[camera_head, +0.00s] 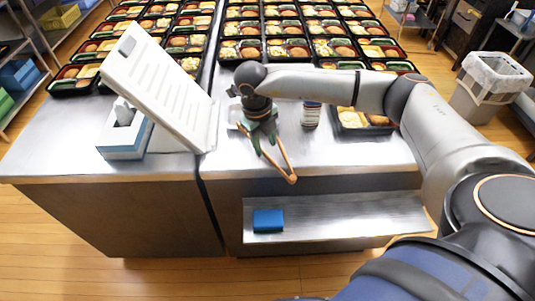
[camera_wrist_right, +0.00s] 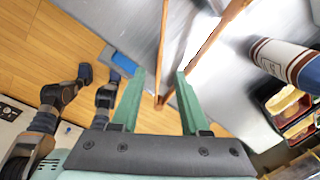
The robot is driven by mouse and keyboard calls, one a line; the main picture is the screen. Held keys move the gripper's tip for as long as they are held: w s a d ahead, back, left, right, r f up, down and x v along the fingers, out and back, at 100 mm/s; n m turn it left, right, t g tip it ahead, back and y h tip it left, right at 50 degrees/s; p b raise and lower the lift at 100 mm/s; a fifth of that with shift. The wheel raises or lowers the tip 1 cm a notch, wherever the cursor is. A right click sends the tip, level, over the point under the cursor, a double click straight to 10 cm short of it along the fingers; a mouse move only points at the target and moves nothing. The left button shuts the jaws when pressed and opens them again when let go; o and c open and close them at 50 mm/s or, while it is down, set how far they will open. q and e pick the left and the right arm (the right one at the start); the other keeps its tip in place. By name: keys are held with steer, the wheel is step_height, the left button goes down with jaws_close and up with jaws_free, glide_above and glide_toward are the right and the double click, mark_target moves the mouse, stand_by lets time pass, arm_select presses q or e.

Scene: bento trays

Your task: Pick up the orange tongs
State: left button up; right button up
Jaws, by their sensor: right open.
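The orange tongs (camera_head: 288,172) show in the head view at the front edge of the metal table, their joined end pointing toward me past the edge. My right gripper (camera_head: 265,144) is just above them and hides their rear part. In the right wrist view, the two legs of the tongs (camera_wrist_right: 164,52) spread away from the joined end, which shows between the open green fingers of the right gripper (camera_wrist_right: 158,100). I cannot tell whether the fingers touch the tongs. My left gripper is not in view.
A bottle (camera_head: 311,114) stands right of the gripper, with a filled bento tray (camera_head: 340,130) beyond it. A tilted white panel (camera_head: 160,90) and a blue-white box (camera_head: 125,146) stand left. Several bento trays fill the back. A blue block (camera_head: 268,220) lies on the lower shelf.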

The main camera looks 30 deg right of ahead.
mark_target(267, 154)
steer(key=f, duration=0.4)
steer(key=shift+w+d, duration=0.1)
steer(key=shift+d, duration=0.15)
jaws_close()
stand_by(0.4)
